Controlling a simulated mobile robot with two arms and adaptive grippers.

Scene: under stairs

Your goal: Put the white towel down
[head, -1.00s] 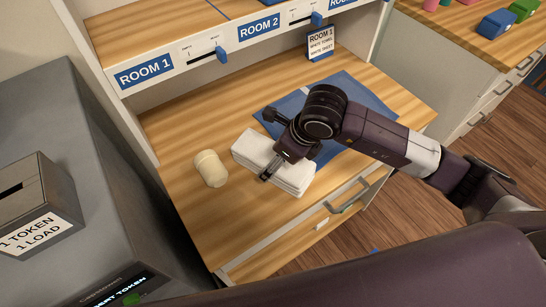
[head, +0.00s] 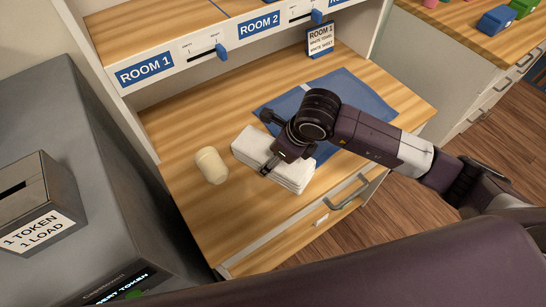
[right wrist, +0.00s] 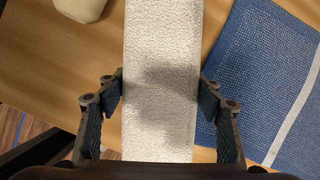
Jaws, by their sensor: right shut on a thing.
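The folded white towel (head: 255,150) is on the wooden counter, beside the near left edge of the blue cloth; whether its underside fully touches the wood I cannot tell. My right gripper (head: 276,160) reaches over it from the right and is shut on it. In the right wrist view the towel (right wrist: 162,60) runs between the two fingers of the right gripper (right wrist: 161,88), one on each long side. The blue cloth (right wrist: 262,65) lies to its right in that view. My left gripper is not in view.
A cream rounded object (head: 211,166) stands just left of the towel. A card (head: 320,39) stands at the back of the counter (head: 190,120), under the shelf with room labels. A token box (head: 38,205) is at the left. Bare wood lies in front of the towel.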

